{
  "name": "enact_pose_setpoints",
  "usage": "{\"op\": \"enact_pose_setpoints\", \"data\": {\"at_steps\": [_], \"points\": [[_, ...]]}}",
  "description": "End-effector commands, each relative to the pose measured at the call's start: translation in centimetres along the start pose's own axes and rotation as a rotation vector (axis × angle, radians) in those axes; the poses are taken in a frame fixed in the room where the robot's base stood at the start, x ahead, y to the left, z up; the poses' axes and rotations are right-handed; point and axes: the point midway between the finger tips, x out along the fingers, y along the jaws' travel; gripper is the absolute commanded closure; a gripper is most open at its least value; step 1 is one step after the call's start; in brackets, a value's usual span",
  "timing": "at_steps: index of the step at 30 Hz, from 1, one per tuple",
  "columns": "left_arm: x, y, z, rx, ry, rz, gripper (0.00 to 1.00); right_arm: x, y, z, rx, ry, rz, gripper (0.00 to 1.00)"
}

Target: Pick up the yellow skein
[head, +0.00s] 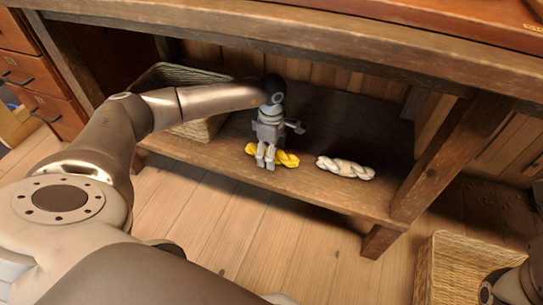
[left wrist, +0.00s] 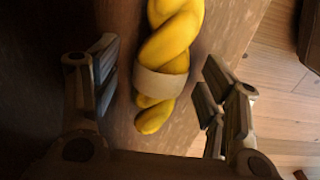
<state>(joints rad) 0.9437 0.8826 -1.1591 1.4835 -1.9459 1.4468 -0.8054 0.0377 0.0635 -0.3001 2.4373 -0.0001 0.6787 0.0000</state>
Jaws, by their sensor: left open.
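The yellow skein (head: 287,159) lies on the low wooden shelf (head: 305,185) under the bench, near its front edge. It is twisted, with a pale band around it. My left gripper (head: 265,165) is at the skein and hides part of it in the head view. In the left wrist view the yellow skein (left wrist: 169,60) runs between the two spread fingers of my left gripper (left wrist: 160,100). The fingers are open, with a gap visible on each side of the skein. My right gripper cannot be made out.
A white skein (head: 345,168) lies to the right on the same shelf. A woven basket (head: 205,128) stands on the shelf behind my left arm. Another woven basket (head: 432,262) is on the floor at right. The bench top (head: 330,38) overhangs the shelf.

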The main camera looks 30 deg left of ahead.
Motion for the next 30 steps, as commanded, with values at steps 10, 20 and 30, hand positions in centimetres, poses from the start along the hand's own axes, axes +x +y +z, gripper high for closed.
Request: {"op": "enact_pose_setpoints", "data": {"at_steps": [10, 20, 30], "points": [[-0.1, 0.0, 0.0, 0.001, 0.0, -0.001, 0.62, 0.0, 0.0, 0.0, 0.0, 0.0, 0.0, 0.6], [-0.1, 0.0, 0.0, 0.001, 0.0, 0.0, 0.81, 0.1, 0.0, 0.0, 0.0, 0.001, 0.0, 0.6], [-4.2, 0.0, 0.1, 0.002, -0.002, 0.001, 0.81, -0.6, 0.2, 0.4, 0.007, -0.061, 0.024, 0.6]]}}
